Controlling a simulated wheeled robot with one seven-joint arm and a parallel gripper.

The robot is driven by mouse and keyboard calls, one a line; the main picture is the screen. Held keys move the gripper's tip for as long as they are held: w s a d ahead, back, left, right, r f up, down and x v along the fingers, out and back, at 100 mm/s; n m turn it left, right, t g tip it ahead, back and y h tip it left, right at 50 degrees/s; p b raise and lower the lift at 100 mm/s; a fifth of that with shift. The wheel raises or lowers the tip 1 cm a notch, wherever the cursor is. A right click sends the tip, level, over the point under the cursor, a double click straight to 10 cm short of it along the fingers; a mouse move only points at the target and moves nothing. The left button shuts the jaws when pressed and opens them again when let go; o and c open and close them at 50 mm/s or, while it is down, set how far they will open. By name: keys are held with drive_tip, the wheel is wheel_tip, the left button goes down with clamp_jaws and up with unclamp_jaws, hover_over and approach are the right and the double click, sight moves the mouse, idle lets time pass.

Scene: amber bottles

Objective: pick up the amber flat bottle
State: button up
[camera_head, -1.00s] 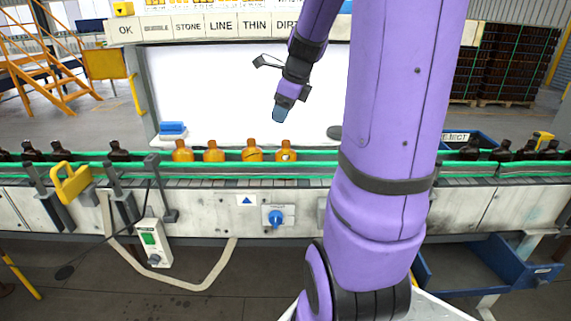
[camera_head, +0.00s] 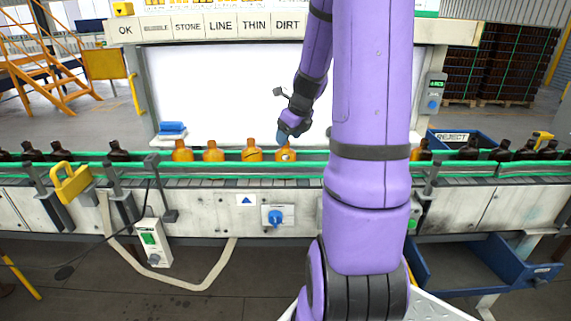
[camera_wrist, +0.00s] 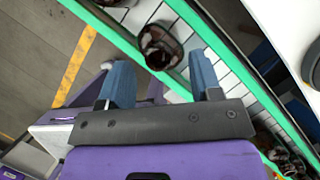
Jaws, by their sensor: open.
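Several amber flat bottles stand upright in a row on the conveyor in the head view. The rightmost of the lit ones, an amber flat bottle (camera_head: 285,154) with a pale mark on its front, is just below my gripper (camera_head: 283,137). In the wrist view a bottle (camera_wrist: 160,46) is seen from above, dark brown, ahead of and between the two blue fingertips. My gripper (camera_wrist: 162,80) is open and its fingers are spread apart with nothing between them. I cannot tell whether a finger touches the bottle.
Green guide rails (camera_head: 230,162) run along the conveyor (camera_head: 340,178). A white lit panel (camera_head: 215,90) stands behind. Other amber bottles (camera_head: 213,152) stand to the left, darker ones (camera_head: 118,151) farther out. A blue reject bin (camera_head: 452,138) is at right.

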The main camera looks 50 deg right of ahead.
sight(285, 160)
drive_tip(key=shift+x, duration=1.5)
drive_tip(key=shift+a, duration=0.1)
clamp_jaws()
